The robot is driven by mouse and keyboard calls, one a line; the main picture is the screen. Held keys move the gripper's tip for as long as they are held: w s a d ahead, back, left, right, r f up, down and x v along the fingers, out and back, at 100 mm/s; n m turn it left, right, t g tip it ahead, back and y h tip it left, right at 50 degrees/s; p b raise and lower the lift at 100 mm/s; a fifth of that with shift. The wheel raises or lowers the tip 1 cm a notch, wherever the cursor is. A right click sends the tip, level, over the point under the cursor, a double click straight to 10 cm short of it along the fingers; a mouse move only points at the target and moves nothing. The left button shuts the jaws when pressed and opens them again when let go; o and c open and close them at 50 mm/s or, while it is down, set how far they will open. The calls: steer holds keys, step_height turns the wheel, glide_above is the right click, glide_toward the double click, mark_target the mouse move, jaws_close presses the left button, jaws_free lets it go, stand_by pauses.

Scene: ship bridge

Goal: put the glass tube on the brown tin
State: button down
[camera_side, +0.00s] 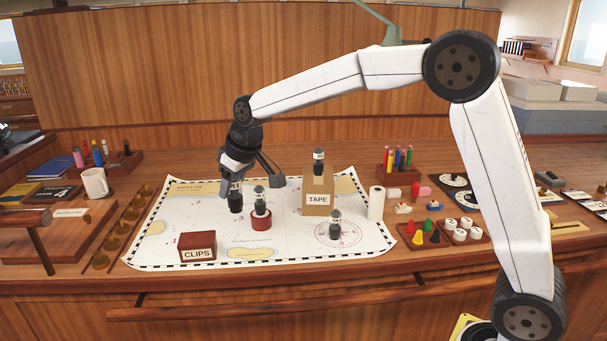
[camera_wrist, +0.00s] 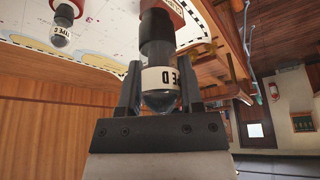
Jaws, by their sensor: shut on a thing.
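My gripper (camera_side: 238,182) is shut on a glass tube (camera_side: 236,203) with a black base and a white label. In the wrist view my gripper's fingers (camera_wrist: 160,88) stand either side of the held tube (camera_wrist: 158,78), whose label ends in "D". The held tube looks about upright over the chart; I cannot tell whether its base touches anything. The brown tin (camera_side: 198,248), reddish brown and labelled "CLIPS", sits on the chart's front left, nearer the side camera than the tube. Part of this tin (camera_wrist: 172,12) shows past the tube's base in the wrist view, its top bare in the side view.
A similar tube (camera_side: 260,197) stands on a round red tin (camera_side: 261,221) just right of my gripper. Other tubes stand on the TAPE box (camera_side: 317,198) and on the chart (camera_side: 335,230). A mug (camera_side: 95,183) stands left. The chart is clear around the brown tin.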

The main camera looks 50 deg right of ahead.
steer(key=w+f, duration=0.8)
steer(key=w, duration=0.3)
steer(key=shift+a, duration=0.35)
steer(key=shift+w+f, duration=0.1)
steer(key=shift+f, duration=0.1)
steer(key=shift+w+f, duration=0.1)
steer(key=shift+f, duration=0.1)
steer(key=shift+w+f, duration=0.1)
steer(key=shift+f, duration=1.45)
steer(key=shift+f, duration=0.15)
steer(key=shift+c, duration=1.2)
jaws_free()
